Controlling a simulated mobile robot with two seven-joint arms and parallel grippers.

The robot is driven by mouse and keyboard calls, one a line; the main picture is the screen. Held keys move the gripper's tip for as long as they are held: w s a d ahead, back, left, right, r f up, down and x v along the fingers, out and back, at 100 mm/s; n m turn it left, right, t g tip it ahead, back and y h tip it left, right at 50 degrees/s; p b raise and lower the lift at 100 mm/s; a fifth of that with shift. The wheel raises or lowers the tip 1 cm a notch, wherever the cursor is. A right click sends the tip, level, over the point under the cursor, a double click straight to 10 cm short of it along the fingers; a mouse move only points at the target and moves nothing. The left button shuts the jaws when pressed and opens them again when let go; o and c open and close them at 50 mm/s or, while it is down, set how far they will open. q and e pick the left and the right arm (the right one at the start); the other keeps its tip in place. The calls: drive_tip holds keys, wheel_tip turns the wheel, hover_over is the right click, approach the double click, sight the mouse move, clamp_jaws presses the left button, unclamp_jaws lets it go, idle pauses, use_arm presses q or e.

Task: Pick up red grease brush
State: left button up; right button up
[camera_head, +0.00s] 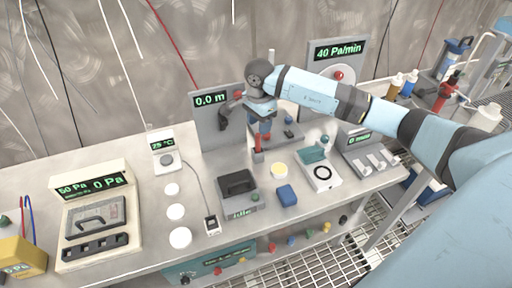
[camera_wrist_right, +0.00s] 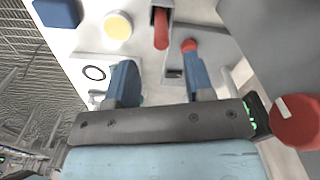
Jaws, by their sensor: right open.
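A thin red upright thing, which looks like the red grease brush (camera_head: 257,143), stands on the bench just below my right gripper (camera_head: 263,125). In the right wrist view a red rounded handle (camera_wrist_right: 161,29) lies ahead of and between the two blue fingers of my right gripper (camera_wrist_right: 158,72), apart from them. The gripper is open and empty. A red round tip (camera_wrist_right: 188,45) shows at the end of the right-hand finger; I cannot tell what it belongs to. The brush's lower part is hard to make out. My left gripper is not in view.
A grey panel reading 0.0 m (camera_head: 210,125) stands close on the left of my right gripper. A blue block (camera_head: 286,195), a yellow disc (camera_head: 279,170) and a white unit with a black ring (camera_head: 322,175) lie in front.

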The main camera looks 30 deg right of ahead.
sight(258, 141)
wheel_tip(258, 141, down, 8)
drive_tip(key=shift+w+a+f+p, duration=0.1)
drive_tip(key=shift+p, duration=0.3)
clamp_jaws()
